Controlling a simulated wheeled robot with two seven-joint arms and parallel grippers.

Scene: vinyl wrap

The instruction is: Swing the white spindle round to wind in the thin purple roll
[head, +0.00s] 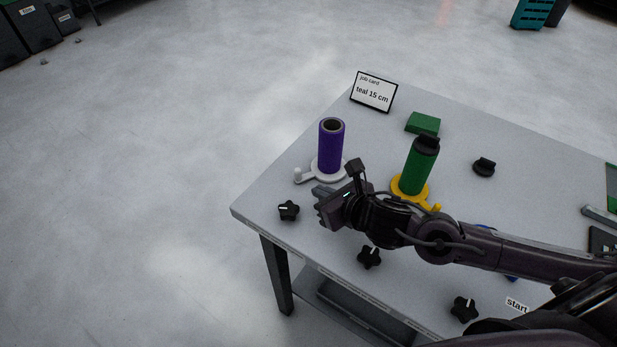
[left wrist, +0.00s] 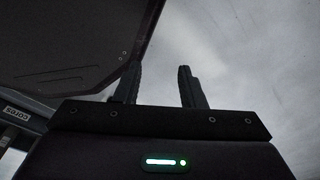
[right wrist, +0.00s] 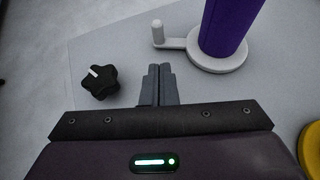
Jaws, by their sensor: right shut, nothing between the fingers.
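The purple roll (head: 331,146) stands upright on the white spindle (head: 341,178) near the table's left corner. The spindle's crank arm and knob (head: 298,173) point left. In the right wrist view the purple roll (right wrist: 228,25), the white spindle base (right wrist: 217,62) and its knob (right wrist: 158,32) show ahead and to the right of the fingers. My right gripper (head: 318,196) is shut and empty, in front of the spindle and apart from it; its fingertips (right wrist: 160,70) also show in the right wrist view. My left gripper (left wrist: 158,85) is open and empty, away from the roll.
A green roll (head: 419,168) stands on a yellow spindle (head: 436,207) behind my right arm. Black star knobs (head: 289,210) (head: 369,257) (head: 464,309) line the front edge.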

